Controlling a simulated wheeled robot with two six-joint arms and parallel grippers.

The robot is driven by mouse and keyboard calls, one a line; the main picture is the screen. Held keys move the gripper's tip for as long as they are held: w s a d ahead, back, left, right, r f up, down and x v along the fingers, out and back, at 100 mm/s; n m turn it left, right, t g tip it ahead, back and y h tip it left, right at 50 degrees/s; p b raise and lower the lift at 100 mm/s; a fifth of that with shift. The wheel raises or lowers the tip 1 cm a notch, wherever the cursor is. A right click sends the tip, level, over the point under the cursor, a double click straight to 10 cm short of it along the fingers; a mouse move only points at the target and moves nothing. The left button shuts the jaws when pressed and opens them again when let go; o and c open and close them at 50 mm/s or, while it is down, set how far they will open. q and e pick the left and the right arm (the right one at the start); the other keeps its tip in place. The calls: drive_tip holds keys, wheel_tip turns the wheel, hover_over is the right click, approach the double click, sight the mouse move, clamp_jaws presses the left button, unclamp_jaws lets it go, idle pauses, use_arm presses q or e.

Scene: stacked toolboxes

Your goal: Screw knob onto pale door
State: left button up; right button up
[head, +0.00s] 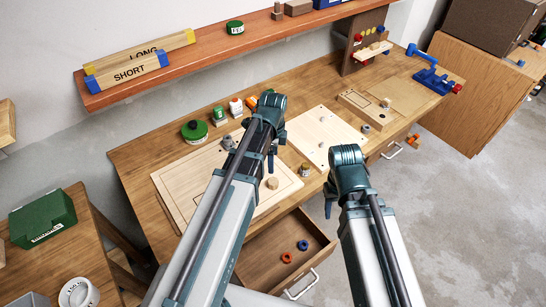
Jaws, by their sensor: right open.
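A pale, whitish board (318,124), which looks like the pale door, lies flat on the workbench, with small marks or holes on it. A tan framed panel (183,183) lies left of it, partly hidden by my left arm. A round wooden knob (272,183) sits on this panel near its right end. A small brass-and-wood piece (305,169) stands on the bench just left of my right wrist. My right gripper (328,207) is open and points down at the bench's front edge. My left gripper (271,160) is over the framed panel; its fingers are too small to read.
An open drawer (262,262) with two small rings juts out below the bench. A green round tin (195,131) and small bottles stand at the back. A shelf (215,50) hangs above. A blue clamp (432,82) is at the far right.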

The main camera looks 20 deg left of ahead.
sight(273, 181)
use_arm(q)
wheel_tip(273, 181, down, 12)
drive_tip(key=b, duration=1.1)
clamp_jaws()
drive_tip(key=m, duration=1.1)
drive_tip(key=shift+m, duration=0.3)
drive_tip(key=shift+c, duration=1.3)
unclamp_jaws()
